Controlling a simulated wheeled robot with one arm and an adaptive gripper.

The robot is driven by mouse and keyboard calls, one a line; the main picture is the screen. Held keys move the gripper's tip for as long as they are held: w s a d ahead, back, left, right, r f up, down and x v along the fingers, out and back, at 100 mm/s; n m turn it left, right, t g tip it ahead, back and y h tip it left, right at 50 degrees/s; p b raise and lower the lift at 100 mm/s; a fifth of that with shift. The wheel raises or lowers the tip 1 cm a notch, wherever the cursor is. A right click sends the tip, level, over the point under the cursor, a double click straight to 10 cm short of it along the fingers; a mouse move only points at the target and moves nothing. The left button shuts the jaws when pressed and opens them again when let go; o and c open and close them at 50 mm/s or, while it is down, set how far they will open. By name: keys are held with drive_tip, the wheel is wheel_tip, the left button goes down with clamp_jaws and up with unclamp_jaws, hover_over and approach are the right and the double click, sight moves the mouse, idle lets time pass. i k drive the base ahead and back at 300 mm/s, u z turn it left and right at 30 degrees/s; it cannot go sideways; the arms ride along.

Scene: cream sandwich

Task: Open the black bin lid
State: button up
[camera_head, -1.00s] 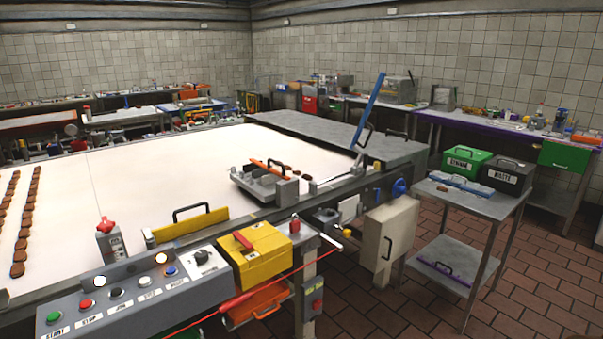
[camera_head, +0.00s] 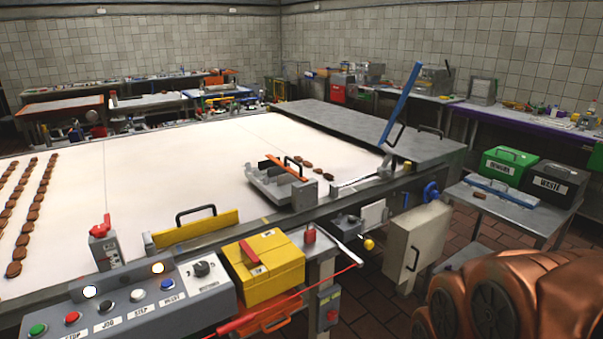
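The black bin (camera_head: 545,184), labelled WASTE, stands on a small metal side table (camera_head: 492,207) at the right. Its black lid (camera_head: 558,172) is down and has a handle on top. A green bin (camera_head: 507,167) with its own lid and handle stands just left of it. Copper-coloured links of my arm (camera_head: 530,295) fill the lower right corner, in front of and below the side table. My gripper is not in view.
A beige cabinet (camera_head: 415,240) stands left of the side table.

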sight(560, 171)
drive_tip(key=z, duration=1.3)
drive_tip(key=k, duration=0.25)
drive_tip(key=z, duration=1)
drive_tip(key=i, duration=3.3)
drive_tip(key=u, duration=1.55)
drive_tip(key=i, duration=0.85)
drive_tip(key=u, duration=0.9)
